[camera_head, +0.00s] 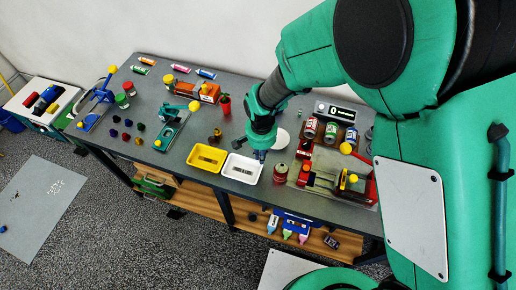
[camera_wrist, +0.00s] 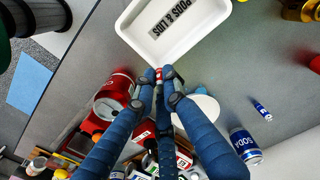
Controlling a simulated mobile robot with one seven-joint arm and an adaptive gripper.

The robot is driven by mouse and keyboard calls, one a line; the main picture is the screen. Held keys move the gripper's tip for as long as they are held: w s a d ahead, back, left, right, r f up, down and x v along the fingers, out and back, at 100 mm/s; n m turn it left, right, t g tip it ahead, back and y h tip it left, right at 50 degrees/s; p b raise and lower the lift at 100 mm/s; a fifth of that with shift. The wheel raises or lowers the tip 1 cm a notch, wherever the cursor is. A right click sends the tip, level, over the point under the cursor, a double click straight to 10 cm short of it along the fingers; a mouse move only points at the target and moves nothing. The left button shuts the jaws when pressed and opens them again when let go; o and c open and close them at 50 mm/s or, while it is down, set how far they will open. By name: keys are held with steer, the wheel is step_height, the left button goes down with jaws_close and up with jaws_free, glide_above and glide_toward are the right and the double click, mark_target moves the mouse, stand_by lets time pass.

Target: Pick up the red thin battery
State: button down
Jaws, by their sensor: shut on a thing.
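My gripper (camera_wrist: 164,82) is shut on a small red thing, by its look the red thin battery (camera_wrist: 159,73), in the wrist view. Only a bit of its red end shows between the blue fingertips; the rest is hidden. It lies close to the near edge of the white tray (camera_wrist: 213,27). In the head view my gripper (camera_head: 260,156) points down just beside the right end of the white tray (camera_head: 231,178). The battery cannot be made out there. I cannot tell whether it touches the table.
A red can (camera_head: 280,173) stands right of my gripper. A white round plate (camera_head: 282,139) lies behind it. A yellow tray (camera_head: 196,164) is left of the white tray. A blue battery (camera_wrist: 262,111) and a blue soda can (camera_wrist: 245,146) are nearby. The table's front edge is close.

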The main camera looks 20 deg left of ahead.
steer(key=shift+s+d, duration=0.2)
steer(key=shift+s, duration=0.05)
steer(key=shift+w+a+r, duration=0.1)
stand_by(0.6)
